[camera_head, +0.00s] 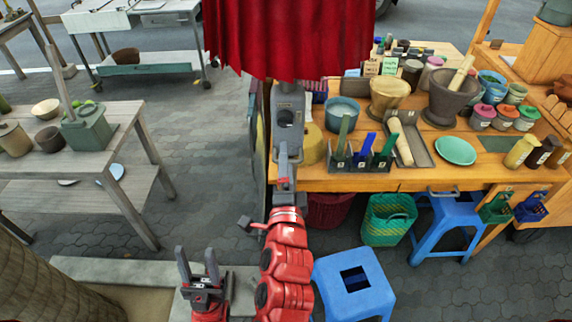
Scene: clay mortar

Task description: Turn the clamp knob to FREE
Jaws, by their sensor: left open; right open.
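A grey upright fitting (289,100) with a dark round part stands at the left end of the wooden stall counter, below the red cloth. I cannot tell whether the round part is the clamp knob, and no FREE marking is readable. My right gripper (288,157) is open in front of the lower part of this fitting and overlaps it in the picture. I cannot tell whether they touch. My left gripper (199,262) is open and empty, fingers pointing up, low in the view and left of the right arm.
The counter (350,180) holds a blue bowl (342,110), a caddy (362,160), a mortar (449,95) and several jars. The red cloth (288,35) hangs above. Blue stools (354,284) and a green basket (389,219) stand below. Paving between the stall and left table (130,115) is clear.

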